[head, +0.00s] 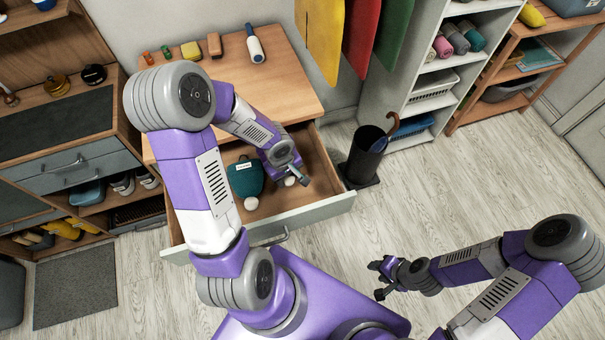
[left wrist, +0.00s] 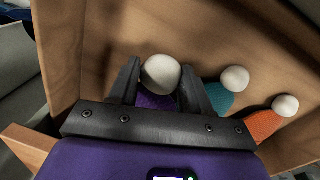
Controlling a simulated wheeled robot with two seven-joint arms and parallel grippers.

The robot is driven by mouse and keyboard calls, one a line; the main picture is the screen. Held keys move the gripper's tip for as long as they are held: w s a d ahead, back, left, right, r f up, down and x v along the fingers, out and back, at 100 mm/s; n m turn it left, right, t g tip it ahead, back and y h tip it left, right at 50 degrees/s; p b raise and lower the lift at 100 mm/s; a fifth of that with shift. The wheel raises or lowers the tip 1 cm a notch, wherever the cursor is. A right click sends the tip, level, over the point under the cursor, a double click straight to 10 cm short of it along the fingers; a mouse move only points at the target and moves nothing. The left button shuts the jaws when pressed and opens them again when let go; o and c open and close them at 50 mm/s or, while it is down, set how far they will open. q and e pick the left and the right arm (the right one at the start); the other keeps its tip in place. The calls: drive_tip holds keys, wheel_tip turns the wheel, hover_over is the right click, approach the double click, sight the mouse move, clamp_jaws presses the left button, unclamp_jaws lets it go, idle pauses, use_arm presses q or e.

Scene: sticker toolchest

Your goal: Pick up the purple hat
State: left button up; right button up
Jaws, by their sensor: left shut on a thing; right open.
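The purple hat (left wrist: 156,101) with a white pom-pom (left wrist: 161,74) is between the fingers of my left gripper (head: 296,175) in the left wrist view. My left gripper is shut on it inside the open drawer (head: 325,188). In the head view the hat's cloth is hidden by the gripper; a white pom-pom shows beside the fingers. My right gripper (head: 378,279) is open and empty over the floor, to the right of the drawer.
A teal hat (head: 245,177) lies in the drawer, also visible in the left wrist view (left wrist: 218,98). An orange hat (left wrist: 257,123) lies beyond it. The drawer walls surround my left gripper. A black umbrella bin (head: 366,155) stands right of the drawer. Floor is clear around my right gripper.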

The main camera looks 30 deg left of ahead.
use_arm(q)
drive_tip(key=s+a+p, duration=0.1)
drive_tip(key=s+a, duration=0.1)
drive_tip(key=a, duration=0.1)
drive_tip(key=s+a+p, duration=0.1)
drive_tip(key=s+a, duration=0.2)
drive_tip(key=s+a+p, duration=0.1)
drive_tip(key=s+a, duration=0.1)
drive_tip(key=a, duration=0.2)
drive_tip(key=shift+s+a+p, duration=0.1)
drive_tip(key=shift+s+p, duration=0.2)
drive_tip(key=shift+s, duration=0.05)
drive_tip(key=shift+w, duration=0.1)
